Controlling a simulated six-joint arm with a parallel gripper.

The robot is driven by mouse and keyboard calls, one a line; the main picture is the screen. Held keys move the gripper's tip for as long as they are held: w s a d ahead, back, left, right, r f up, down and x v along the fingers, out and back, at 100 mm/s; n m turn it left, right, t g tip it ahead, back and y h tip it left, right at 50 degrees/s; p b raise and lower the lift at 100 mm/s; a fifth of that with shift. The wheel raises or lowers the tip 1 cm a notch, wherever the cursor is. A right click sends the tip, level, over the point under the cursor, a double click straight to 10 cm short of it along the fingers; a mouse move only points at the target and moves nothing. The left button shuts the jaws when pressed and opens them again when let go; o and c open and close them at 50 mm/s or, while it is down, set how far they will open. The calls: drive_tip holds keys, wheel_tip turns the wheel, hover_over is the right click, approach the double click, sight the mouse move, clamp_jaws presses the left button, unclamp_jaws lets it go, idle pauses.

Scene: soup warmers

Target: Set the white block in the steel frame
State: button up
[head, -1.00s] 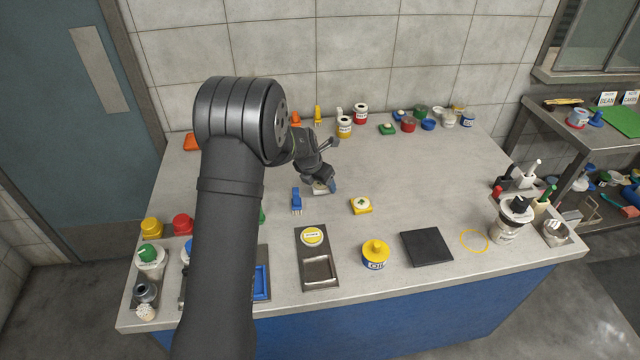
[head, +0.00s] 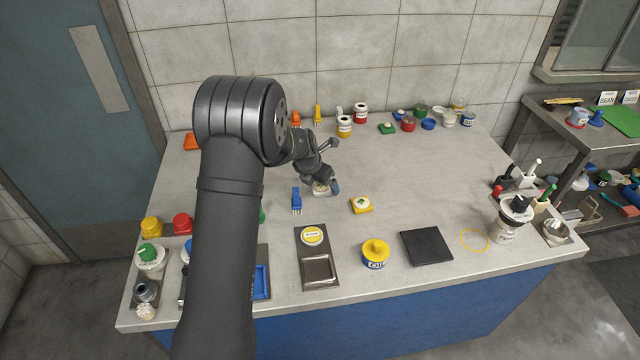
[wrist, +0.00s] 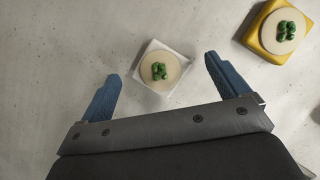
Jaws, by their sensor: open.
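The white block (wrist: 161,67) lies on the table with a cream disc and green pieces on top. In the wrist view it sits just beyond and between the blue fingertips of my gripper (wrist: 163,70), apart from both. My gripper is open and empty. In the head view my gripper (head: 327,187) is low over the block (head: 320,189), which it partly hides. The steel frame (head: 319,286) is an empty square recess in a dark plate at the front edge, below a round yellow-and-white label.
A yellow block (head: 361,205) with a similar top lies right of the white block. A yellow-lidded jar (head: 375,254) and a black square pad (head: 427,247) stand right of the frame.

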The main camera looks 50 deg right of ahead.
drive_tip(key=v, duration=1)
drive_tip(key=shift+a+r, duration=0.25)
drive_tip(key=shift+r, duration=0.35)
drive_tip(key=shift+c, duration=1.4)
wheel_tip(320, 180, up, 6)
drive_tip(key=m+y, duration=0.3)
drive_tip(key=m, duration=2.6)
hover_over(320, 193)
drive_tip(key=shift+t, duration=0.4)
drive_tip(key=f, duration=0.5)
drive_tip(key=w+d+f, duration=0.1)
drive_tip(key=f, duration=0.5)
drive_tip(key=d+f, duration=0.1)
drive_tip(key=f, duration=0.5)
drive_tip(key=shift+w+d, duration=0.15)
drive_tip(key=c, duration=1.2)
